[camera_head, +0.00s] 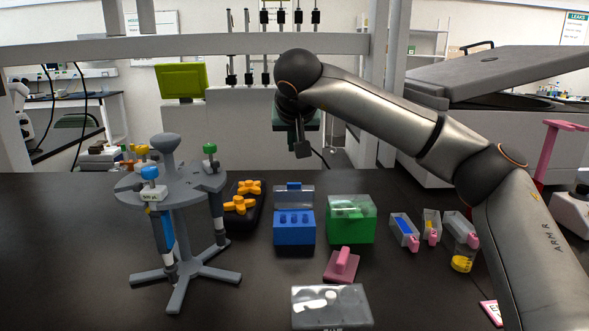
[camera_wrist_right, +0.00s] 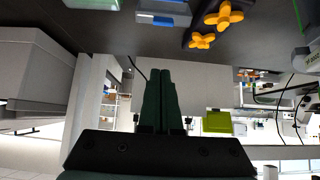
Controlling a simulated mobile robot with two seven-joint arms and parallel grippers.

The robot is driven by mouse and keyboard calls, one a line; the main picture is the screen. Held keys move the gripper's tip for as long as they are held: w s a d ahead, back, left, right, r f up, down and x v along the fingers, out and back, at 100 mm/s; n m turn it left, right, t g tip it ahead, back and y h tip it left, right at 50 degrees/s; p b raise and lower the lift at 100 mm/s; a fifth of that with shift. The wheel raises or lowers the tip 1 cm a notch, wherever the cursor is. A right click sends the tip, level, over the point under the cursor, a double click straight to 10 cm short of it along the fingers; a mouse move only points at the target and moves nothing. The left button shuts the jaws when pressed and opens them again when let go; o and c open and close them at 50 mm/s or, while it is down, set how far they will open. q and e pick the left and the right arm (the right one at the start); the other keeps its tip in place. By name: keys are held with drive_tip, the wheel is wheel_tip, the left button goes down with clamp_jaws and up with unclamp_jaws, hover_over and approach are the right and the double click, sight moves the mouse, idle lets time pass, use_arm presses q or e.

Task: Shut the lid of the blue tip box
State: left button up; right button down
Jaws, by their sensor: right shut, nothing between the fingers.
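The blue tip box (camera_head: 294,230) stands on the dark bench near the middle of the head view. Its clear lid (camera_head: 293,197) is raised and stands up along the back of the box, so the blue inside shows. Part of the blue tip box (camera_wrist_right: 163,19) also shows at the top of the right wrist view. My right gripper (camera_head: 302,151) is above and behind the box, clear of the lid. Its dark fingers (camera_wrist_right: 162,75) are together with nothing between them. My left gripper is in neither view.
A green box (camera_head: 350,228) with its clear lid down stands just right of the blue one. A grey pipette stand (camera_head: 180,205) is at left, with a black tray (camera_head: 243,215) of orange pieces beside it. A pink-handled block (camera_head: 342,264) and a clear-lidded box (camera_head: 331,307) lie in front.

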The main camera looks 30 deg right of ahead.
sight(294, 185)
drive_tip(key=x, duration=0.9)
drive_tip(key=shift+f, duration=0.1)
drive_tip(key=shift+s+a+f, duration=0.3)
drive_tip(key=shift+s+f, duration=0.2)
drive_tip(key=shift+f, duration=0.2)
drive_tip(key=shift+s+a+f+b, duration=0.3)
drive_tip(key=shift+s+b, duration=0.05)
drive_tip(key=shift+s, duration=0.15)
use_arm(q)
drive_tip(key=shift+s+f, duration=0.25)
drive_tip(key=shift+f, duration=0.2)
use_arm(e)
drive_tip(key=shift+s+a+f, duration=0.1)
drive_tip(key=shift+s+a, duration=0.05)
drive_tip(key=shift+s, duration=0.1)
